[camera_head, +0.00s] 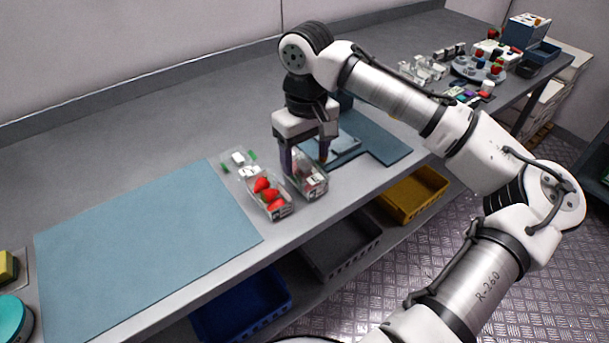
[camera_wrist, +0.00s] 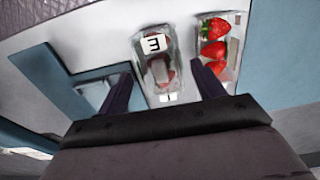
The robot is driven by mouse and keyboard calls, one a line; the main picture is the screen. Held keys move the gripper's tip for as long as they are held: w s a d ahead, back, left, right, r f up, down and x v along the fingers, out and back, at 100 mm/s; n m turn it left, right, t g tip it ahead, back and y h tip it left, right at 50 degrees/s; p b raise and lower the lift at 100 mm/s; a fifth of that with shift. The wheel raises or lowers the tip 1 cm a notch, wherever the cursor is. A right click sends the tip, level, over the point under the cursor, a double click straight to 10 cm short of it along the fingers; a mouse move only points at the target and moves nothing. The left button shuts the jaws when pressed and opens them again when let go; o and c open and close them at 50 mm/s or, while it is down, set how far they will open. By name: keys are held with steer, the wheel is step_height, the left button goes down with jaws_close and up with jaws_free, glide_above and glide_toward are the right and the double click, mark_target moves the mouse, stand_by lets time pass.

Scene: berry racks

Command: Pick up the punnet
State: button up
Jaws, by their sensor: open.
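A clear lidded punnet (camera_head: 311,181) with a label marked "E" stands on the grey bench near its front edge. In the wrist view this punnet (camera_wrist: 157,62) lies ahead of and partly between my fingers. My gripper (camera_head: 306,168) is open, pointing down over it, with one finger at each side. In the wrist view my gripper (camera_wrist: 165,82) shows its two dark fingers apart. I cannot tell whether they touch the punnet. An open clear punnet with strawberries (camera_head: 269,196) stands close to its left, and it also shows in the wrist view (camera_wrist: 236,40).
A blue-grey mat (camera_head: 145,250) covers the bench at left and is empty. Another mat (camera_head: 385,142) with a flat device lies behind my gripper. Blue (camera_head: 243,308), grey (camera_head: 342,250) and yellow (camera_head: 413,195) crates sit below. Small equipment crowds the far right.

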mark_target(307, 165)
steer(key=shift+f+p, duration=0.55)
steer(key=shift+f, duration=2.35)
steer(key=c, duration=0.9)
